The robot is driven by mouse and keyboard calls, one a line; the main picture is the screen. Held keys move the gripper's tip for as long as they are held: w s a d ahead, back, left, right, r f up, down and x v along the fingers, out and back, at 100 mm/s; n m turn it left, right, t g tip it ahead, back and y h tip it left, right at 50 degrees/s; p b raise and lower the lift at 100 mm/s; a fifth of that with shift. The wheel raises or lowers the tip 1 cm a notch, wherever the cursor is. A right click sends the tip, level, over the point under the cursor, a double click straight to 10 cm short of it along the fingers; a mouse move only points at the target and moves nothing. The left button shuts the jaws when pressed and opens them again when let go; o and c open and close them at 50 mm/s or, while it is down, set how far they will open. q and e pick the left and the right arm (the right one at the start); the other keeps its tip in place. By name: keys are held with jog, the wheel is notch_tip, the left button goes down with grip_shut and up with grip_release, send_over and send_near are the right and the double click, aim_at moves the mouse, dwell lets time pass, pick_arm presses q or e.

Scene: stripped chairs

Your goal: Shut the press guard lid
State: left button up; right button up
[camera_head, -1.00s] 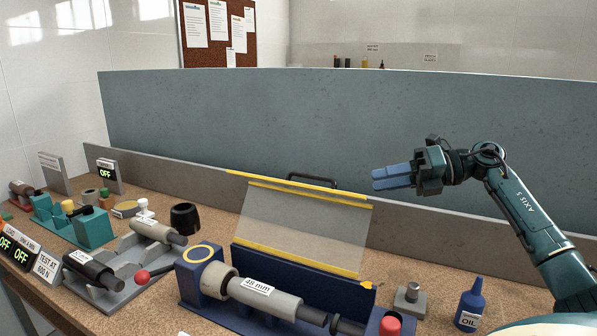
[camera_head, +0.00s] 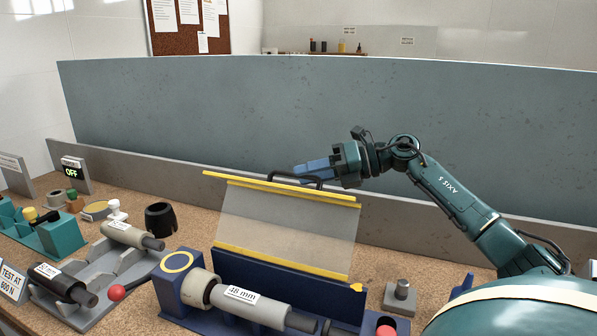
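The press guard lid (camera_head: 288,224) is a clear panel with yellow edge strips. It stands raised and leans back above the blue press (camera_head: 240,270), so it is open. A dark bar handle (camera_head: 283,174) sits at its top edge. My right gripper (camera_head: 302,170) reaches in from the right, its blue fingers pointing left at the handle and overlapping it in the picture. I cannot tell whether they touch it, or how far apart the fingers are. Inside the press lies a grey cylinder labelled 48 mm (camera_head: 250,303). My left gripper is not in view.
A low grey ledge (camera_head: 130,168) and a tall blue-grey partition (camera_head: 220,115) stand behind the press. Left are a grey fixture with a red knob (camera_head: 116,293), a black cup (camera_head: 160,219) and a teal fixture (camera_head: 62,232). A small metal block (camera_head: 398,298) sits right of the press.

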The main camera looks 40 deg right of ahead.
jog(key=shift+x, duration=1.35)
jog(key=shift+c, duration=0.2)
grip_shut()
